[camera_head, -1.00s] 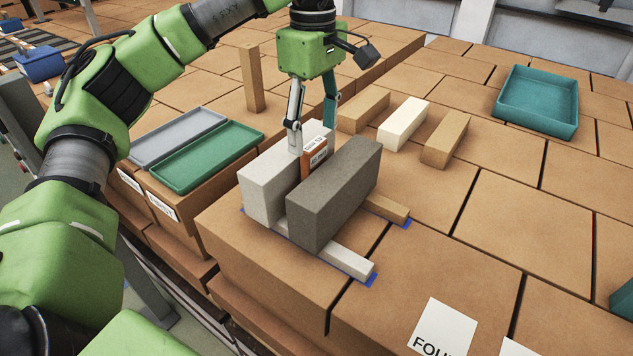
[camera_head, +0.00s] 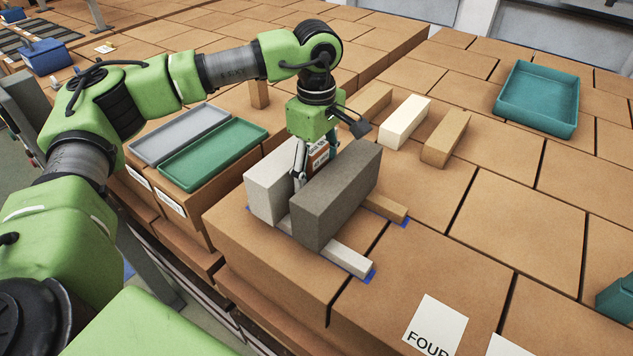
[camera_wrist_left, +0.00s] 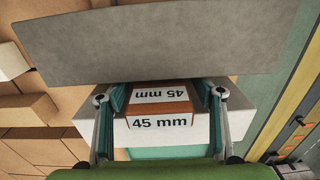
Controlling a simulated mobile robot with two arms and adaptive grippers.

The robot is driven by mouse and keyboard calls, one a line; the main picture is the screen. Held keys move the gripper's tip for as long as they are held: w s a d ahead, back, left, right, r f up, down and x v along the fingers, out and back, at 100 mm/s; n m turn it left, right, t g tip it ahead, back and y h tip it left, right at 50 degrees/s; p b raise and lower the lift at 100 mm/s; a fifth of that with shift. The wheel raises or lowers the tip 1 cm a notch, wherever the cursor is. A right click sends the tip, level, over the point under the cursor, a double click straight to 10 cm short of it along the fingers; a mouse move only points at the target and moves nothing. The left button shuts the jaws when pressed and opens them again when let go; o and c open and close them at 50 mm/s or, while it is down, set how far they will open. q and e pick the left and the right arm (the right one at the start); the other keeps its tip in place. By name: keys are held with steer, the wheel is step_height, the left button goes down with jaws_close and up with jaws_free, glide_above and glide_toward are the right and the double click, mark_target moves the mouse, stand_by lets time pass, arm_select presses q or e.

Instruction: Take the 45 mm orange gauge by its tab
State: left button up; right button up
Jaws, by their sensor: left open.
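The orange gauge (camera_head: 317,158) stands in the gap between a light grey block (camera_head: 268,190) and a dark grey block (camera_head: 335,195). In the left wrist view the gauge (camera_wrist_left: 160,120) shows two white labels reading "45 mm". My left gripper (camera_head: 312,160) points down over the gap, low at the gauge. In the left wrist view its open fingers (camera_wrist_left: 160,96) stand on either side of the gauge, with space on each side. The gauge's lower part is hidden by the blocks. My right gripper is not in view.
The blocks rest across a white bar (camera_head: 345,261) and a tan bar (camera_head: 385,208), with blue marks at their ends. Grey (camera_head: 150,152) and green (camera_head: 180,178) trays lie to the left. Loose bricks, including a cream one (camera_head: 404,122), and a teal bin (camera_head: 500,105) are behind right.

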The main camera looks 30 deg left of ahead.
arm_select(q)
steer(key=c, duration=1.5)
